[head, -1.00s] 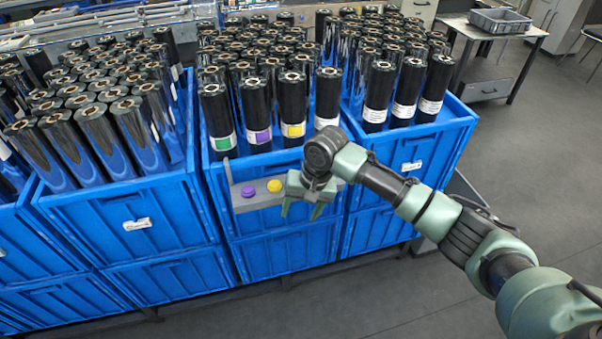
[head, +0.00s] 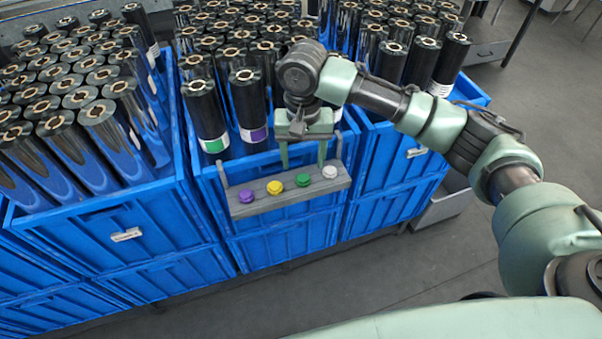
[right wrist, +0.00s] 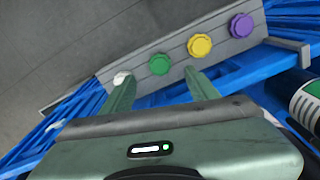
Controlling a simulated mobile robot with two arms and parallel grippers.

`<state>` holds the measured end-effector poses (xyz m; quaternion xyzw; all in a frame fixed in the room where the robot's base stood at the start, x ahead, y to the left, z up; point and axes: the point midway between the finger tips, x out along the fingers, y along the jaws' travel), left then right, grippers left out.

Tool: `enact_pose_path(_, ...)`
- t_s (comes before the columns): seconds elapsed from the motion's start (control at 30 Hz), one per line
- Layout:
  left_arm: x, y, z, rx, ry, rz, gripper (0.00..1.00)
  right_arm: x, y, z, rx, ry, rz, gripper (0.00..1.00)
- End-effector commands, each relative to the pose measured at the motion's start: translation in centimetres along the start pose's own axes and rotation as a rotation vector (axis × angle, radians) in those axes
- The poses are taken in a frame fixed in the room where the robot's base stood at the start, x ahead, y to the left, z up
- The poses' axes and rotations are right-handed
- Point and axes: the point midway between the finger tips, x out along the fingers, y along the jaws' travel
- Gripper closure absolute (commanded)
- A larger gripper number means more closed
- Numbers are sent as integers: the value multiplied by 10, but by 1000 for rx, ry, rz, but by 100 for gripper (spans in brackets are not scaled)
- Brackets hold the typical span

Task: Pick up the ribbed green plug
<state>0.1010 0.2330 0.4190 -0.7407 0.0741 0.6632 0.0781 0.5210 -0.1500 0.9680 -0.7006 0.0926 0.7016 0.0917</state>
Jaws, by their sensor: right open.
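The ribbed green plug (head: 303,180) sits on a grey bar on the front of the middle blue crate, third from the left of the plugs in the head view. In the right wrist view the green plug (right wrist: 159,64) lies just beyond and between my right gripper's two fingers. My right gripper (head: 303,168) is open and empty, its fingers pointing down just above the bar. It also shows in the right wrist view (right wrist: 160,85). It looks apart from the plug; the exact gap is hard to tell. My left gripper is not in view.
The grey bar (head: 262,205) also carries a purple plug (head: 246,196), a yellow plug (head: 274,187) and a white plug (head: 329,171). The blue crate (head: 215,200) behind holds several upright black rolls. Grey floor (head: 290,300) lies open in front.

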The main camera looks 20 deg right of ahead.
Motion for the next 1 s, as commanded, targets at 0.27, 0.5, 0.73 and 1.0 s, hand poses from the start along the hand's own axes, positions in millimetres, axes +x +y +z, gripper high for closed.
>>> enact_pose_path(0.27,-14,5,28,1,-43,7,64,38,1,2,0,-3,2,40)
enact_pose_path(0.5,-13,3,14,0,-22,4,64,57,0,1,-2,1,-1,40)
enact_pose_path(0.73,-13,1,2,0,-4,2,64,57,0,1,-2,1,-1,57)
enact_pose_path(1.0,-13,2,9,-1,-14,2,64,57,0,1,-1,1,-1,100)
